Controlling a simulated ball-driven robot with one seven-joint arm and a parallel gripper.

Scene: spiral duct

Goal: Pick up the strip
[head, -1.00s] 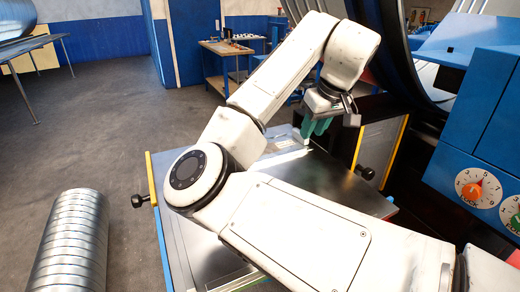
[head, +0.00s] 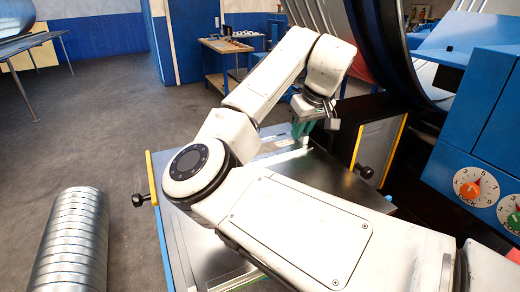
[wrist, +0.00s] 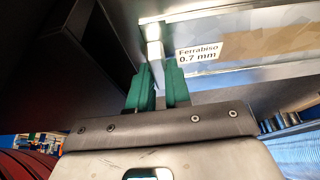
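The strip (wrist: 245,50) is a flat, shiny metal piece with a white label reading "Ferrabiso 0.7 mm". It runs across the upper right of the wrist view, with a pale, bright end piece (wrist: 154,48) at its left. In the head view a bright band (head: 283,144) lies on the metal table top, partly hidden by my arm. My gripper (wrist: 157,78) has two green fingers standing apart with a gap between them. The pale end piece lies just beyond the fingertips, in line with the gap; I cannot tell if they touch. My gripper (head: 300,132) is over the table's far end.
A blue machine with dials (head: 475,187) stands close on the right, beside a large ring (head: 390,60).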

